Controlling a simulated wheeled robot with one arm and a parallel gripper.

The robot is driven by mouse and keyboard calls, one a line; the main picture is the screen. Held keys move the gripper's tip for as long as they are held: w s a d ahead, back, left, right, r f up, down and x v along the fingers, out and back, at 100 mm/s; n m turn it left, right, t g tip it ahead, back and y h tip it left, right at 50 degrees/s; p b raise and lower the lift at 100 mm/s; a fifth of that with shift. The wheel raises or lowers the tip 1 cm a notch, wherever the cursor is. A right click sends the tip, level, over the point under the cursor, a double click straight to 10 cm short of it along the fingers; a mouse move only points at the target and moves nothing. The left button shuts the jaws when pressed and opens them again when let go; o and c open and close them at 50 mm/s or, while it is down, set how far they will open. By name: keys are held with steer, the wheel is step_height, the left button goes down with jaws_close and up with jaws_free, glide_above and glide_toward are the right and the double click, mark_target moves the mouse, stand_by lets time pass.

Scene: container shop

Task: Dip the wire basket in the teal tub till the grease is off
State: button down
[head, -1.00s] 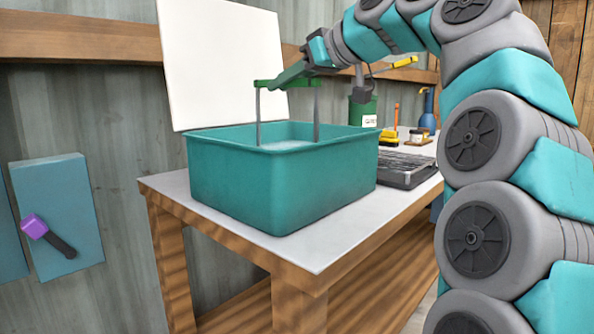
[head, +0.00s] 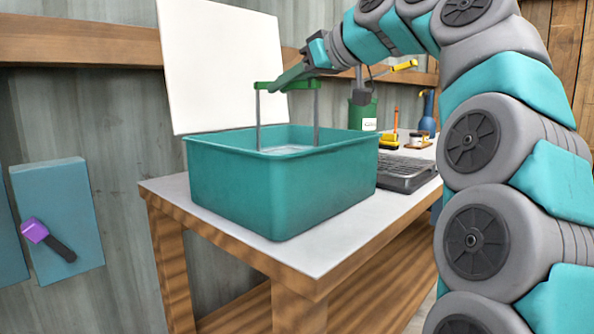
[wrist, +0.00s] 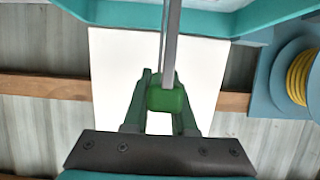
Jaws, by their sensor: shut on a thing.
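The teal tub (head: 270,190) stands on the workbench, open at the top, with pale liquid or a pale surface just showing inside. My gripper (head: 284,84) is above the tub, shut on the green grip of the wire basket's handle (head: 316,113). The handle's grey uprights run down into the tub. The basket's lower part is hidden behind the tub's front wall, so its grease cannot be seen. In the wrist view my gripper's green fingers (wrist: 164,105) close around the green grip, and a grey handle bar (wrist: 171,40) runs away from it.
A white panel (head: 222,65) stands behind the tub. A dark rack (head: 405,172) lies right of the tub, with a green canister (head: 362,115) and small bottles behind. The bench's front corner (head: 300,265) is clear. A purple-headed tool (head: 40,235) hangs on the wall panel at left.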

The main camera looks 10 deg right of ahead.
steer(key=shift+f, duration=0.15)
steer(key=shift+f+b, duration=0.45)
steer(key=shift+b, duration=0.15)
steer(key=shift+r, duration=0.15)
steer(key=shift+r+p, duration=0.5)
steer(key=shift+p, duration=0.1)
steer(key=shift+f, duration=0.1)
steer(key=shift+f+b, duration=0.55)
steer(key=shift+b, duration=0.05)
steer(key=shift+r, duration=0.15)
